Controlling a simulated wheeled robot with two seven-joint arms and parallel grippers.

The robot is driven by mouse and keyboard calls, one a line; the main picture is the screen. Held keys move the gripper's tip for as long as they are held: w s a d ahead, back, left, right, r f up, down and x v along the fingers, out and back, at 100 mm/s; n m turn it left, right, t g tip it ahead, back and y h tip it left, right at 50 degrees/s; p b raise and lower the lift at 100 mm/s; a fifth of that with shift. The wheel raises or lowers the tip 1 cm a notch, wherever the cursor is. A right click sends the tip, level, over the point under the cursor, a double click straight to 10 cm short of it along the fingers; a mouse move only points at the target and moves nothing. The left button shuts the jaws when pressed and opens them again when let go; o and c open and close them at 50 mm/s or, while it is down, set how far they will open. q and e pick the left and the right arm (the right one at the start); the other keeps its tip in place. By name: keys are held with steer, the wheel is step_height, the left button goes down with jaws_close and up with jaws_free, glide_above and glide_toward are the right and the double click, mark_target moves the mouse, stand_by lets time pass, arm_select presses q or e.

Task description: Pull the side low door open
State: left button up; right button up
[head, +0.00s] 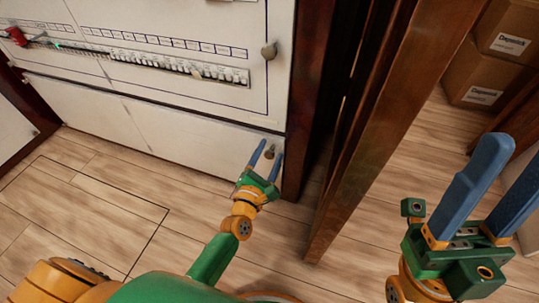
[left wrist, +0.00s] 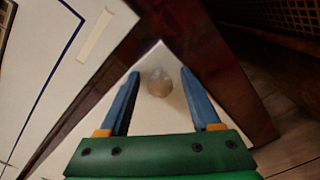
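The low door (head: 178,143) is a white panel at the bottom of the breaker cabinet, and it looks shut. Its small round knob (head: 270,154) is near its right edge. My left gripper (head: 268,152) is open, its two blue fingers pointing at the knob. In the left wrist view, the knob (left wrist: 159,83) lies between the two separated fingers (left wrist: 160,76), with gaps on both sides; I cannot tell how deep it sits between them. My right gripper (head: 515,155) is open and empty at the right, far from the door.
A dark wooden frame (head: 304,100) borders the cabinet. A brown wooden door edge (head: 385,120) stands right of it. Cardboard boxes (head: 488,78) are at the upper right.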

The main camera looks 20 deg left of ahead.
arm_select(q)
jaws_close()
stand_by(1.3)
